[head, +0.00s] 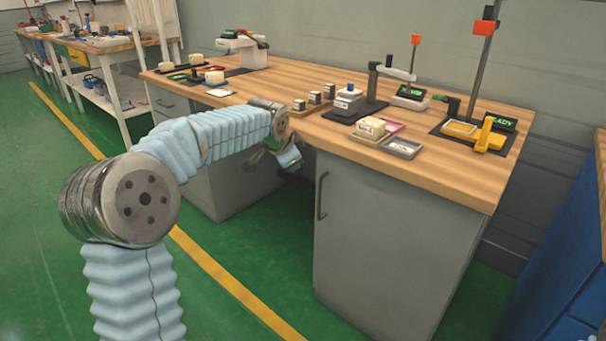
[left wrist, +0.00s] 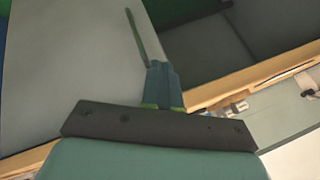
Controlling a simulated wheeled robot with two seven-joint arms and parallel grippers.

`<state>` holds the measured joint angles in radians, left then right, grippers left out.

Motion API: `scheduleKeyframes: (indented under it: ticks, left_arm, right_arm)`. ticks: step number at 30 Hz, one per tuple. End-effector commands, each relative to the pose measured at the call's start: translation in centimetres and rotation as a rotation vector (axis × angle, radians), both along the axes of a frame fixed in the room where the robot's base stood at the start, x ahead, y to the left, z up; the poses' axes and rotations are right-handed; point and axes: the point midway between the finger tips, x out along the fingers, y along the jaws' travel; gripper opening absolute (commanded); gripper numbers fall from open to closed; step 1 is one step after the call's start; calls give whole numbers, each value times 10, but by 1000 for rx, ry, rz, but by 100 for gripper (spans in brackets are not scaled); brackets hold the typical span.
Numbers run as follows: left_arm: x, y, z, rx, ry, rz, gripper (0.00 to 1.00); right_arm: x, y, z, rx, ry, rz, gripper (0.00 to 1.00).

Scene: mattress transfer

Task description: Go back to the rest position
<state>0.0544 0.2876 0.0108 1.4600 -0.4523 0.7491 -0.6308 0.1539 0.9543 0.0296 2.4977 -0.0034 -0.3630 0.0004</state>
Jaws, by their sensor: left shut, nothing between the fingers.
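My left arm comes in from the left in the head view, wrapped in a light blue sleeve. My left gripper (head: 290,158) is in front of the near edge of the wooden workbench (head: 440,172), close to the grey cabinets below it. In the left wrist view the gripper's fingers (left wrist: 163,85) are together with nothing between them. The wrist view shows a grey cabinet front with its dark handle (left wrist: 144,38) beyond the fingertips, and part of the bench edge. My right gripper is not in either view.
The bench top holds small dark blocks (head: 315,97), a grey tray (head: 402,147), a yellow clamp-like tool (head: 489,136) and upright stands. A blue cabinet (head: 560,250) stands at the right. Green floor with a yellow line (head: 235,287) is open at the left.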

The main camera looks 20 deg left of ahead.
Motion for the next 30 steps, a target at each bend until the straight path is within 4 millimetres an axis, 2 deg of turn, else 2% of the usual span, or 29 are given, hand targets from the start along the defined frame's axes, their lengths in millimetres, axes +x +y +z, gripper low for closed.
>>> scheduleKeyframes:
  ticks: [3,9,11,14,17,20,21,23,24,26,27,29,30]
  left_arm:
    - [-5,9,13,1,-1,2,0]
    - [-9,13,20,-1,1,0,0]
    - [-9,12,20,-1,1,-1,0]
    - [-6,5,5,-19,14,-3,0]
    - [-2,-15,-39,-74,50,-2,0]
    - [-5,-49,-110,-170,113,15,0]
    - [-9,-65,-141,-216,142,30,0]
    - [-22,-88,-188,-286,190,61,0]
    - [-34,-103,-219,-332,224,86,0]
    - [-56,-125,-262,-397,278,132,0]
    - [-74,-140,-289,-441,315,168,0]
    - [-105,-160,-328,-500,375,229,0]
    - [-128,-172,-351,-537,415,276,0]
  right_arm:
    - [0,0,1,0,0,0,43]
    - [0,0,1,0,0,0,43]
    - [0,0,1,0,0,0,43]
    - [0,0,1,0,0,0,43]
    - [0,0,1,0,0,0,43]
    - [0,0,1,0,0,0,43]
    - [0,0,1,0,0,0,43]
    - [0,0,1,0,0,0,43]
    - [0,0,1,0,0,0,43]
    - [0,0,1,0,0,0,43]
    - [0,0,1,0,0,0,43]
    - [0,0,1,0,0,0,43]
    - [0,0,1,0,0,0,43]
